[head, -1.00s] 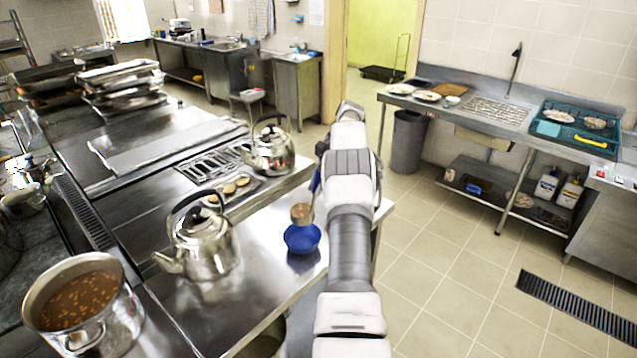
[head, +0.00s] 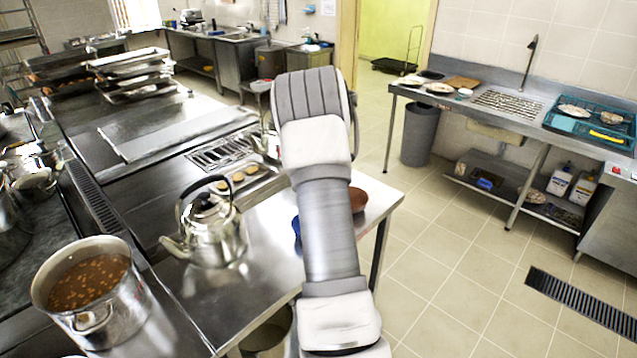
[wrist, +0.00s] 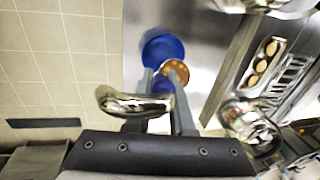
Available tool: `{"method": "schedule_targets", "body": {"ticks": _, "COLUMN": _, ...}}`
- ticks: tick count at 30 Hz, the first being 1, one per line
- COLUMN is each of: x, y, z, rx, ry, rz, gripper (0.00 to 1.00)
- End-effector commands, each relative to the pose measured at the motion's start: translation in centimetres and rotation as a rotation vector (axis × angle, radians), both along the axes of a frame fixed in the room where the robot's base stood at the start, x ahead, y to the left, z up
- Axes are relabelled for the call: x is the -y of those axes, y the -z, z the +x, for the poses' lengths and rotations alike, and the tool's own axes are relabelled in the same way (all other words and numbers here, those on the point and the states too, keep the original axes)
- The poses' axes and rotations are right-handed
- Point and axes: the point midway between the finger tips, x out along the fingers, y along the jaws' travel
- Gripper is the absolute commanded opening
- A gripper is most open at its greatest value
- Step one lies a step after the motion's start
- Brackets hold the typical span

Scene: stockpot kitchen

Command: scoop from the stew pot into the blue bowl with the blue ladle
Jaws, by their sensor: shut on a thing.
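The stew pot (head: 146,307), a steel pot of brown stew with orange bits, stands at the lower left in the head view. The blue bowl (wrist: 160,48) sits on the steel counter in the wrist view; in the head view only a blue sliver (head: 296,228) shows beside my arm. My gripper (wrist: 163,92) is shut on the blue ladle (wrist: 162,84), part of whose blue handle shows between the fingers. My arm hides the gripper in the head view.
A steel kettle (head: 212,236) stands between the stew pot and my arm. A brown rounded thing (head: 357,200) shows right of my arm near the counter edge. Stacked trays (head: 135,72) are at the back left. Open floor (head: 440,270) lies to the right.

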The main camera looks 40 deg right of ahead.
Motion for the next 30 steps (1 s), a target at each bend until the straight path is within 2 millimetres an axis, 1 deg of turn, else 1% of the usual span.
{"method": "schedule_targets", "body": {"ticks": 1, "x": -0.4, "y": 0.3, "z": 0.1, "rx": 0.004, "ry": -0.004, "rz": -0.025, "gripper": 0.00}}
{"method": "schedule_targets", "body": {"ticks": 5, "x": -1.2, "y": 0.4, "z": 0.1, "rx": 0.007, "ry": -0.003, "rz": -0.081, "gripper": 0.00}}
{"method": "schedule_targets", "body": {"ticks": 30, "x": -6.3, "y": 3.5, "z": -0.1, "rx": 0.020, "ry": -0.004, "rz": -0.463, "gripper": 0.00}}
